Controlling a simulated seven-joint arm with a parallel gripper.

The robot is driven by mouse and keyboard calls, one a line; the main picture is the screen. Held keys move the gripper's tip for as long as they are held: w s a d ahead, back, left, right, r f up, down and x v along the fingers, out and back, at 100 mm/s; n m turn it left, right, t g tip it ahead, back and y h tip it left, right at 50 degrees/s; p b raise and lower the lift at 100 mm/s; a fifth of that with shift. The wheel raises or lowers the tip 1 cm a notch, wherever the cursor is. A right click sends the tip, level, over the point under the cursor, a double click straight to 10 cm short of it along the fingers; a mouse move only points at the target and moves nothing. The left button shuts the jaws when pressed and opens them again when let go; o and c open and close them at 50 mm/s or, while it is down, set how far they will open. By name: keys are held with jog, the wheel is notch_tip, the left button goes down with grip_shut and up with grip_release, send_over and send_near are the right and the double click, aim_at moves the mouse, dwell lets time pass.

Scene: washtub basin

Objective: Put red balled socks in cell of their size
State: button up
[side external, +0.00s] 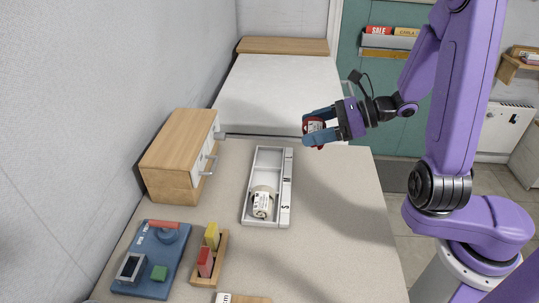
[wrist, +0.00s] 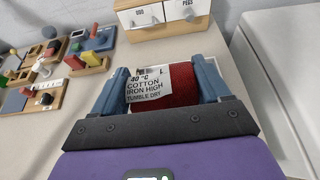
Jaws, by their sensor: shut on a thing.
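The red balled socks (wrist: 181,86) are between the two blue fingers of my gripper (wrist: 166,82), which is shut on them. In the side external view my gripper (side external: 318,128) holds the red ball (side external: 310,125) up in the air, to the right of and above the far end of the sorting tray. The white tray (side external: 289,190) has cells marked by letters along its right rim, with S at the near end. A cream labelled ball (side external: 262,205) lies in the near cell.
A wooden drawer box (side external: 168,155) with white fronts stands left of the tray. A blue board (side external: 150,260) with small items and a wooden holder (side external: 210,262) with yellow and red blocks are at front left. A white surface (side external: 280,95) lies beyond. The counter right of the tray is clear.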

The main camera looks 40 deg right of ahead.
jog(key=shift+w+a+f, duration=0.55)
jog(key=shift+w+f, duration=0.9)
jog(key=shift+w, duration=1.7)
send_over(269, 160)
jog(key=f, duration=0.6)
jog(key=shift+s+d+f, duration=0.1)
jog(key=shift+s+f, duration=0.05)
jog(key=shift+s, duration=0.05)
jog(key=shift+w+f, duration=0.1)
jog(key=shift+f, duration=0.1)
jog(key=shift+w+f, duration=0.15)
jog(key=shift+f, duration=1.5)
jog(key=shift+f, duration=0.15)
jog(key=o, duration=1)
